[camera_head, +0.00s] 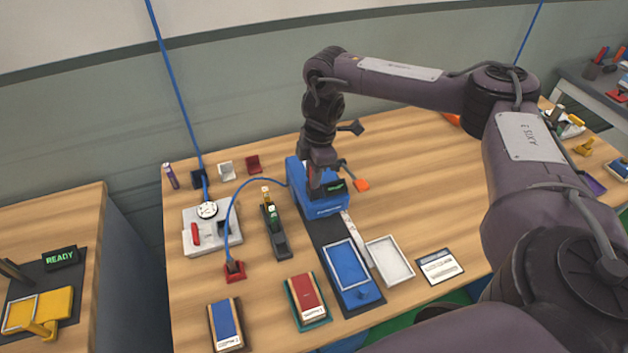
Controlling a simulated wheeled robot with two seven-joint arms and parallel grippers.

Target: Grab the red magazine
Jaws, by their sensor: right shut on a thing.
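The red magazine (307,295), a flat red block with wooden edges and a white label, lies on a teal holder at the table's front. My right gripper (320,187) reaches down at the blue machine (324,207), well behind the red magazine and apart from it. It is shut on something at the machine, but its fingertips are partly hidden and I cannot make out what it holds. An orange-tipped lever (361,184) sticks out just right of the gripper. My left gripper is not in view.
A blue magazine (226,325) lies left of the red one. A blue framed tray (348,266), a white tray (390,261) and a label card (439,266) lie to the right. A grey fixture (212,238) and a black stand (275,238) are behind. The table's back right is mostly clear.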

